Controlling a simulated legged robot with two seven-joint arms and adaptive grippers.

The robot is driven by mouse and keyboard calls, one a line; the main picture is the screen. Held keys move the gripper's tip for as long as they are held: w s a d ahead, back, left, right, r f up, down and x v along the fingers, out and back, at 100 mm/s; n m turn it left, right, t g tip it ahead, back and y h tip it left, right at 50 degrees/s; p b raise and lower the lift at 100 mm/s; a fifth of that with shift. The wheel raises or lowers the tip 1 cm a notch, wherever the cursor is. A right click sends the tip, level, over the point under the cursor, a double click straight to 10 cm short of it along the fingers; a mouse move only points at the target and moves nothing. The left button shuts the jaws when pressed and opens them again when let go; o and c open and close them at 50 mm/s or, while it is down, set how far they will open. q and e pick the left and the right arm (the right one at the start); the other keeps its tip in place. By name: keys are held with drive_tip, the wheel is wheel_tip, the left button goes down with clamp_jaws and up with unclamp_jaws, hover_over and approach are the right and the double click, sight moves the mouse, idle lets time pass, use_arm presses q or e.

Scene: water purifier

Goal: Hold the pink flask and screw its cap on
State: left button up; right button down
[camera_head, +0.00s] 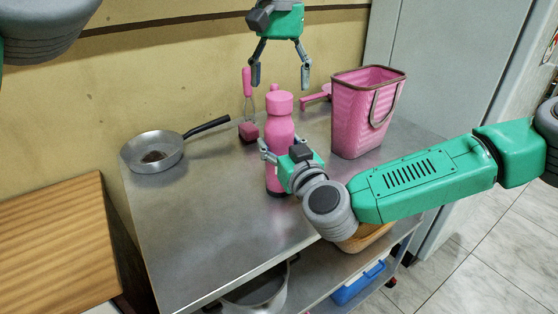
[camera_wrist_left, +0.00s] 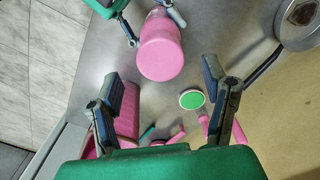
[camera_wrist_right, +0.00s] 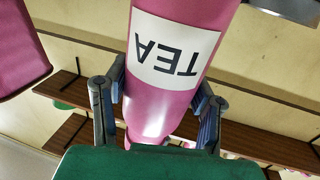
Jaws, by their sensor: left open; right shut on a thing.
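The pink flask (camera_head: 280,134) stands upright on the metal table, with its wide pink cap (camera_head: 279,102) on top; whether the cap is tight cannot be told. My right gripper (camera_head: 282,157) is shut around the flask's body from the right. In the right wrist view the flask (camera_wrist_right: 165,105) runs between its fingers, with a white TEA label. My left gripper (camera_head: 279,80) is open and empty above the cap, fingers pointing down. In the left wrist view the cap (camera_wrist_left: 160,48) lies beyond the open fingertips, apart from them.
A pink basket (camera_head: 362,118) stands right of the flask. A frying pan (camera_head: 152,150) is at the left. A pink-handled utensil (camera_head: 247,83) and a pink scoop (camera_head: 314,99) are near the wall. A pot (camera_head: 252,288) and a blue box (camera_head: 358,284) are below. The front left tabletop is clear.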

use_arm(q)
drive_tip(key=shift+d+r, duration=0.1)
drive_tip(key=shift+r, duration=1.5)
drive_tip(key=shift+w, duration=0.1)
use_arm(e)
drive_tip(key=c, duration=0.6)
unclamp_jaws()
drive_tip(key=v, duration=1.2)
use_arm(q)
drive_tip(key=shift+f, duration=0.1)
use_arm(e)
drive_tip(key=shift+d+f, duration=0.15)
drive_tip(key=shift+f, duration=0.1)
